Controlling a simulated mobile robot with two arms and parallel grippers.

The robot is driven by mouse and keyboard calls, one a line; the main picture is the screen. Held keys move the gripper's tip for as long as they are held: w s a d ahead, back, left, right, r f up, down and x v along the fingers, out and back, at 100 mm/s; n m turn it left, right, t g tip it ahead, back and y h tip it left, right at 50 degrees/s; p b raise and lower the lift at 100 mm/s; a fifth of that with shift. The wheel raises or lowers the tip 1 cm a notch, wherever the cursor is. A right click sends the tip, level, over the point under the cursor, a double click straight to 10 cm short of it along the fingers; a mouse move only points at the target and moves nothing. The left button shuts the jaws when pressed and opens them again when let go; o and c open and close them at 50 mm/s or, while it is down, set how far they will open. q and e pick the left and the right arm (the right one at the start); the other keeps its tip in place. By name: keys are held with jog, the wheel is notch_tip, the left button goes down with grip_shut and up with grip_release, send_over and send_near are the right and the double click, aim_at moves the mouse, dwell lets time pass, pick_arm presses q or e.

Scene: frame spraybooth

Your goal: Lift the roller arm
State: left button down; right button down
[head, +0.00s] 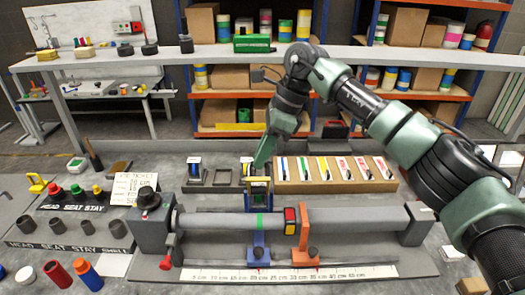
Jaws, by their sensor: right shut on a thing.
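A grey tube (345,218) lies across a dark fixture, with a green band around it. A small blue frame with a yellow top bar (258,191) stands up at the tube by the green band; I take it as the roller arm. A blue bracket (260,243) is in front of the tube below it. My right gripper (259,168) points down and is shut at the top of the blue frame; its fingertips are small and partly hidden. An orange bracket (304,232) with a red and yellow block (290,219) is to the right. My left gripper is out of view.
A white ruler strip (290,274) runs along the fixture's front. A wooden box (332,178) with coloured strips stands behind the tube, beside dark trays (226,178). A black knob (149,199) tops the fixture's left end. Coloured caps and dark rings fill the left side.

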jog(key=shift+w+d+f, duration=0.2)
jog(key=shift+w+d, duration=0.2)
jog(key=shift+w, duration=0.05)
jog(key=shift+w+r, duration=0.1)
jog(key=c, duration=1.6)
grip_release()
jog(key=shift+w, duration=0.1)
jog(key=shift+o, duration=0.5)
jog(key=shift+w+f, duration=0.25)
jog(key=shift+w, duration=0.1)
jog(key=shift+s+a, duration=0.1)
